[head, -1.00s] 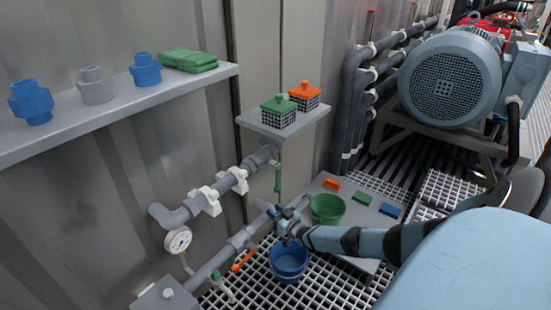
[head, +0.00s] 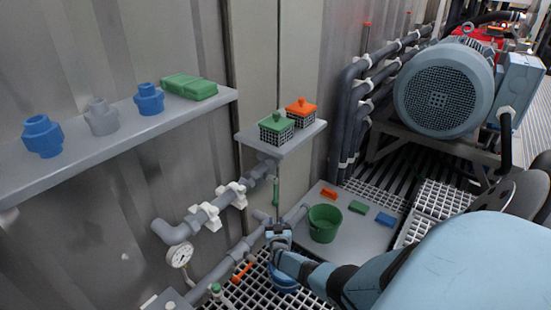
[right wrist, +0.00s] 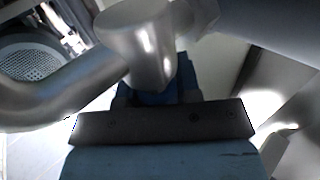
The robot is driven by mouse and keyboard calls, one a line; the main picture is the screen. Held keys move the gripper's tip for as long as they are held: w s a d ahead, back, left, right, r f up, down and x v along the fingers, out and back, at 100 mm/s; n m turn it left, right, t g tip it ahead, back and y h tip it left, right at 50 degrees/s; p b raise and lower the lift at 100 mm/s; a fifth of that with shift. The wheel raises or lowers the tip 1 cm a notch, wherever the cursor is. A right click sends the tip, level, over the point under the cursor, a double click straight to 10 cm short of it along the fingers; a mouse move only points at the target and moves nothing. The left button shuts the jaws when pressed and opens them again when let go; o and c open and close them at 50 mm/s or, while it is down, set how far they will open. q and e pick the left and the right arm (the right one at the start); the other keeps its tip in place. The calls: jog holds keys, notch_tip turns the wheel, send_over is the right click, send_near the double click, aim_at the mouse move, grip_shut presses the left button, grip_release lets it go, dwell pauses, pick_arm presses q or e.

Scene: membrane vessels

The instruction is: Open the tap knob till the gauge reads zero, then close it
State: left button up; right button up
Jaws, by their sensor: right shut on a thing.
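The round white gauge (head: 180,255) hangs below the grey pipe elbow at the lower left in the head view; its needle is too small to read. My right gripper (head: 278,235) is at the lower grey pipe, shut on what seems to be the tap knob, which the jaws mostly hide. In the right wrist view, dark blue parts (right wrist: 160,92) sit between my gripper and a grey pipe fitting (right wrist: 140,40); I cannot tell knob from fingers there. My left gripper is not in view.
A blue bucket (head: 283,282) stands below the gripper, partly hidden by my arm. A green bucket (head: 324,222) stands on a grey plate to the right. An orange lever (head: 243,271) and a green-topped valve (head: 216,289) are left of the gripper. A wall shelf (head: 160,122) overhangs the left.

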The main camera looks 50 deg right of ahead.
jog(key=shift+s+f+m+g+h, duration=0.1)
jog(key=shift+m+g+h, duration=0.6)
jog(key=shift+g+h, duration=0.1)
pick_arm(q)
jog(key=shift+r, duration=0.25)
pick_arm(e)
jog(key=shift+d+m+g+h, duration=0.1)
jog(key=shift+m+g+h, duration=0.2)
jog(key=shift+g, duration=0.1)
jog(key=o, duration=0.9)
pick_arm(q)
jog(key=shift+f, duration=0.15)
